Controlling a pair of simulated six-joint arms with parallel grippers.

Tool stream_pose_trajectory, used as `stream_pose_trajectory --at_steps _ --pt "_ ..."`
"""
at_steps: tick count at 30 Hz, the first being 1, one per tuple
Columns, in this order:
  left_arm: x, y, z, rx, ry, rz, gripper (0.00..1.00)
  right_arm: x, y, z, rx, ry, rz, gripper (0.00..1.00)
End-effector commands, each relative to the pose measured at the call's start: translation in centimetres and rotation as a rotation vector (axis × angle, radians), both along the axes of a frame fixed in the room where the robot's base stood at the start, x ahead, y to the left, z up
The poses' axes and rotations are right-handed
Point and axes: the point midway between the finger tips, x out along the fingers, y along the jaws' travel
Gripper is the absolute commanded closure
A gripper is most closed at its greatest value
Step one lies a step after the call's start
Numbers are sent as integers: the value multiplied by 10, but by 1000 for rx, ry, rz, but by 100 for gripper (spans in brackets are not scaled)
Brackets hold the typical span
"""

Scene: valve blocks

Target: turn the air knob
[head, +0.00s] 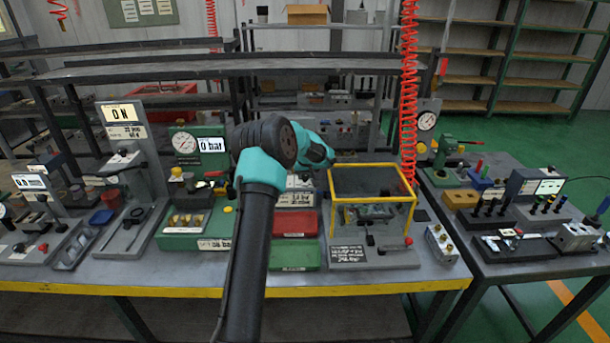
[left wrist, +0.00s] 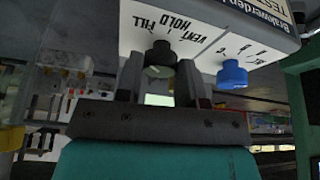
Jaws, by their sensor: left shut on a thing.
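In the left wrist view a light panel with the printed words FILL, HOLD and VENT carries a black knob (left wrist: 161,54) and a blue knob (left wrist: 232,74). No marking that I can read names either one as the air knob. My left gripper (left wrist: 160,70) is shut on the black knob, with one dark finger on each side of it. In the head view my arm covers the gripper and the knobs. A part of a grey unit (head: 300,182) shows just behind my arm there. My right gripper is in neither view.
A yellow-framed clear box (head: 373,203) stands right of my arm. A green gauge unit (head: 186,222) reading 0 bar stands on the left. Red and green trays (head: 294,254) lie near the table's front. A red coiled hose (head: 408,90) hangs behind the box.

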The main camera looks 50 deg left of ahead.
Motion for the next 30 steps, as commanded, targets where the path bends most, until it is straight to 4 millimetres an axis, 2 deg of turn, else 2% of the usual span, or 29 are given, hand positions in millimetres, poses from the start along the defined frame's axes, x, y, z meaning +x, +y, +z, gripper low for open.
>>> stream_pose_trajectory --at_steps 7,8,15,24,30 --pt "0 0 0 -1 -1 1 88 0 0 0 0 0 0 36" --pt "0 0 0 -1 -1 1 62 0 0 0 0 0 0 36" --pt "0 0 0 -1 -1 1 39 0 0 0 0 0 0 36" --pt "0 0 2 -1 -1 0 39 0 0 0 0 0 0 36" --pt "-3 -5 17 0 -1 0 39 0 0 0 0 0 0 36"
